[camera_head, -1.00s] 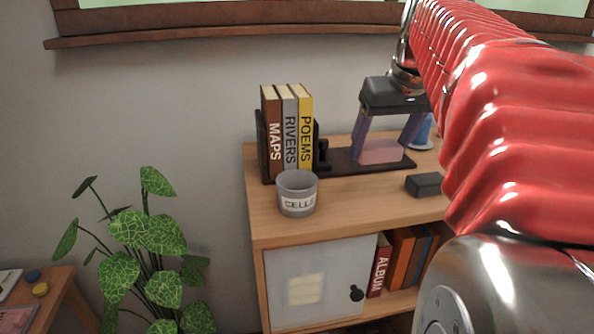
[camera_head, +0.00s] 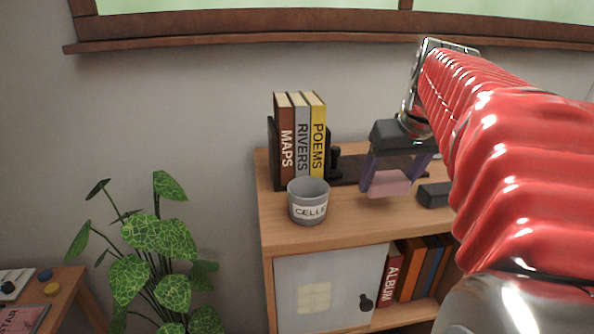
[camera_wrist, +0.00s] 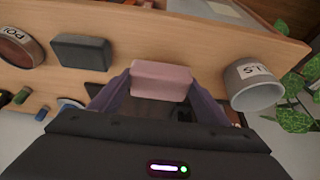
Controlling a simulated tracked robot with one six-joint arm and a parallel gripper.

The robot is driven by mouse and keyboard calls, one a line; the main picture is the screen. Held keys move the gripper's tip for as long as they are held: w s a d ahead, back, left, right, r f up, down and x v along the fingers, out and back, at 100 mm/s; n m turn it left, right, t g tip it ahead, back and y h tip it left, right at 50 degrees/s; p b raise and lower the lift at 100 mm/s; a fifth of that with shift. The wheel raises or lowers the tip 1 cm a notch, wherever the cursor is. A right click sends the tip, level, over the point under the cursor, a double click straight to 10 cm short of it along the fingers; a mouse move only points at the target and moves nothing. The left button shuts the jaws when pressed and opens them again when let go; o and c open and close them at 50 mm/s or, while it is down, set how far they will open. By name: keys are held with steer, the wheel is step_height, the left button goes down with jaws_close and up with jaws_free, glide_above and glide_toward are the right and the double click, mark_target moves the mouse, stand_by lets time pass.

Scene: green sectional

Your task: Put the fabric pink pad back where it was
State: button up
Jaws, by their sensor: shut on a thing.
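The pink pad (camera_head: 388,184) is a small pale pink block. My gripper (camera_head: 390,182) is shut on it, with one purple finger at each side. The pad shows between the fingers in the wrist view (camera_wrist: 161,80). It appears over the wooden cabinet top (camera_head: 350,222), in front of a flat dark board (camera_head: 350,170). I cannot tell the pad's exact height above the wood. My gripper hides part of the board.
A grey labelled cup (camera_head: 308,207) stands left of the pad, before three upright books (camera_head: 301,140). A dark grey block (camera_head: 434,195) lies close on the right. The wrist view also shows a round labelled container (camera_wrist: 18,48). My red arm covers the right side.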

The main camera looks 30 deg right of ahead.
mark_target(386, 195)
steer(key=shift+f, duration=2.05)
steer(key=shift+s, duration=0.1)
steer(key=o, duration=1)
steer(key=v, duration=1.2)
